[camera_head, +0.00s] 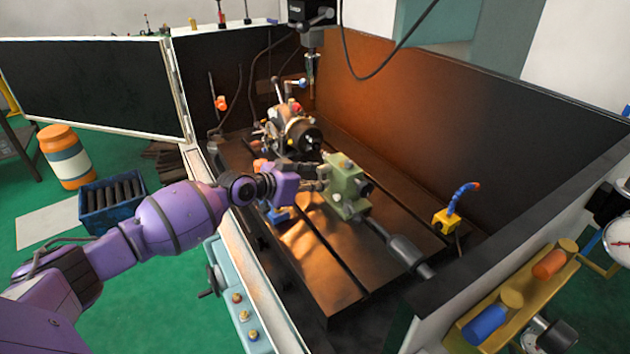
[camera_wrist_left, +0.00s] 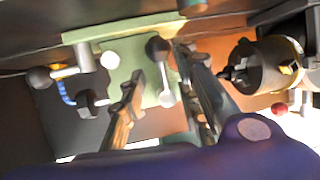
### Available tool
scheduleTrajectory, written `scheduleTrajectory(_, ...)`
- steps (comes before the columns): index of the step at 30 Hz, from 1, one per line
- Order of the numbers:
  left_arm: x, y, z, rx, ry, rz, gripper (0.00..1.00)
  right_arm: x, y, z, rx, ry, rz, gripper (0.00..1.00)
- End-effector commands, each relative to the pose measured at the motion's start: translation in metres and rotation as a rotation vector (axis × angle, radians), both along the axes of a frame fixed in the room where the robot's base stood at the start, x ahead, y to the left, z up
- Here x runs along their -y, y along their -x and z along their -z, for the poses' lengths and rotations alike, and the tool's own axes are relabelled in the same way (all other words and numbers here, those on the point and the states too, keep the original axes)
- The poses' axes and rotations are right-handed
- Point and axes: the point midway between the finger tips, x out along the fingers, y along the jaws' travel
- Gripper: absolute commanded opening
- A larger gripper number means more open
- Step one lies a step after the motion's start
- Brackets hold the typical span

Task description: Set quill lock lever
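The green tailstock (camera_head: 345,187) stands on the slotted machine table. In the left wrist view the tailstock body (camera_wrist_left: 126,66) fills the middle, with a small lever (camera_wrist_left: 163,75) that has a dark round hub and a pale knob. I take this to be the quill lock lever; in the head view it is not clearly visible. My left gripper (camera_head: 318,175) reaches in from the left, close to the tailstock. In the wrist view its two fingers (camera_wrist_left: 160,68) are apart, with the lever showing in the gap; contact cannot be told. My right gripper is not in view.
The round chuck (camera_head: 303,135) stands behind the gripper, also at right in the wrist view (camera_wrist_left: 265,65). A second pale knob (camera_wrist_left: 109,60) sits left of the fingers. A dark spindle (camera_head: 311,65) hangs above. Enclosure walls surround the table (camera_head: 320,265), whose front is clear.

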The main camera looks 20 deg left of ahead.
Motion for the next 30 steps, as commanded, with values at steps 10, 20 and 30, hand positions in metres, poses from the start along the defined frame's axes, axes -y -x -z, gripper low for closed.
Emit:
scheduleTrajectory(10, 0.0, -0.001, 0.0, 0.0, 0.0, 0.0, 0.18, -0.001, -0.006, -0.004, 0.013, -0.002, 0.0, 0.4)
scheduleTrajectory(20, 0.002, 0.0, 0.001, -0.002, 0.001, 0.004, 0.0, -0.001, -0.002, 0.0, 0.003, -0.001, 0.001, 0.4)
scheduleTrajectory(30, 0.005, 0.002, 0.004, -0.027, 0.029, 0.007, 0.0, 0.0, 0.007, 0.01, -0.016, 0.0, 0.002, 0.4)
